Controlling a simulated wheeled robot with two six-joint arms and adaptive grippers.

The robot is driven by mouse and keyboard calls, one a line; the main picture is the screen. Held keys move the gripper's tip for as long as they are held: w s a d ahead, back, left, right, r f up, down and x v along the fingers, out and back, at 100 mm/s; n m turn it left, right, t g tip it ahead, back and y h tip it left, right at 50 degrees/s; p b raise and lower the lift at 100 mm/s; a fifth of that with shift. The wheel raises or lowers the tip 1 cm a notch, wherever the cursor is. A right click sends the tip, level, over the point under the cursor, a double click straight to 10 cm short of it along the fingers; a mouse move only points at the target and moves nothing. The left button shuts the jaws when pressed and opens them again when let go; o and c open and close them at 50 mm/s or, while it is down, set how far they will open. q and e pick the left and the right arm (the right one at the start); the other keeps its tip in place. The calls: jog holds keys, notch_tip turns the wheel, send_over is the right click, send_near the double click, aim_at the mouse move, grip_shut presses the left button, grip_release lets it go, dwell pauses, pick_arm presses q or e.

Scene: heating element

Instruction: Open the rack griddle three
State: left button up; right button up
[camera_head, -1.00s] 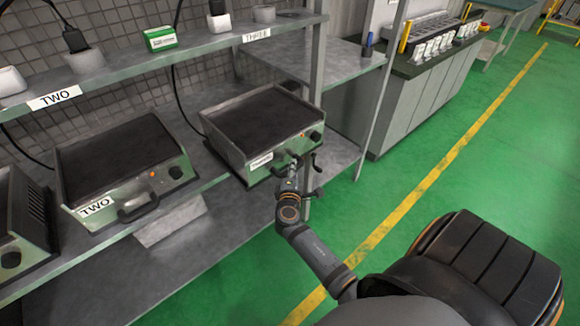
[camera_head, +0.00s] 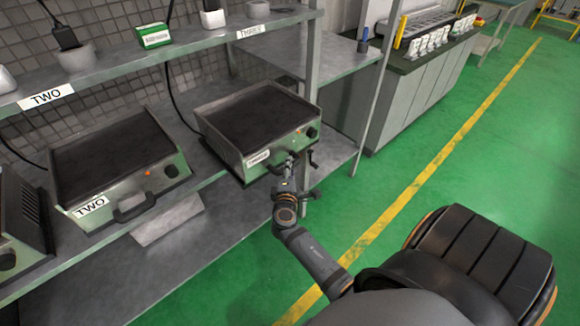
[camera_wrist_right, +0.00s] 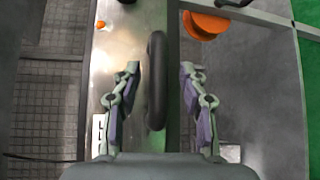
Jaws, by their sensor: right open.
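Griddle three (camera_head: 262,118) is a green box with a dark top plate and a label (camera_head: 258,157) on its front. It stands on the lower shelf under the "THREE" sign (camera_head: 252,31). My right gripper (camera_head: 296,158) is at its front, over the handle area. In the right wrist view, the black handle (camera_wrist_right: 156,80) lies between the two separated fingers of my right gripper (camera_wrist_right: 160,70). Gaps show on both sides of the handle, so it is not gripped. In the head view, my gripper partly hides the handle. My left gripper is not in view.
Griddle two (camera_head: 118,160) stands to the left on the same shelf, with part of another griddle (camera_head: 22,220) beyond it. A metal post (camera_head: 314,60) rises close behind the gripper. The green floor (camera_head: 440,180) to the right is clear.

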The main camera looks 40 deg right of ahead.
jog(key=v, duration=0.6)
jog(key=s+a+f+m+g+y, duration=0.15)
jog(key=s+f, duration=0.25)
jog(key=f, duration=0.6)
jog(key=s+a+f+m+g+y+p, duration=0.1)
jog(key=s+a+f+g+y, duration=0.2)
jog(key=f, duration=0.8)
jog(key=s+a+f+m+g+y, duration=0.1)
jog(key=s+f+g+y, duration=0.15)
jog(key=s+f, duration=0.55)
jog(key=s+f+m+g+y, duration=0.1)
jog(key=s+f+m+g, duration=0.1)
jog(key=s+f+m, duration=0.2)
jog(key=s+f+m+g+y+p, duration=0.1)
jog(key=s+f+m+g+y, duration=0.1)
jog(key=s+f, duration=0.9)
jog(key=s+m, duration=0.1)
jog(key=s, duration=0.7)
jog(key=shift+d+m, duration=0.35)
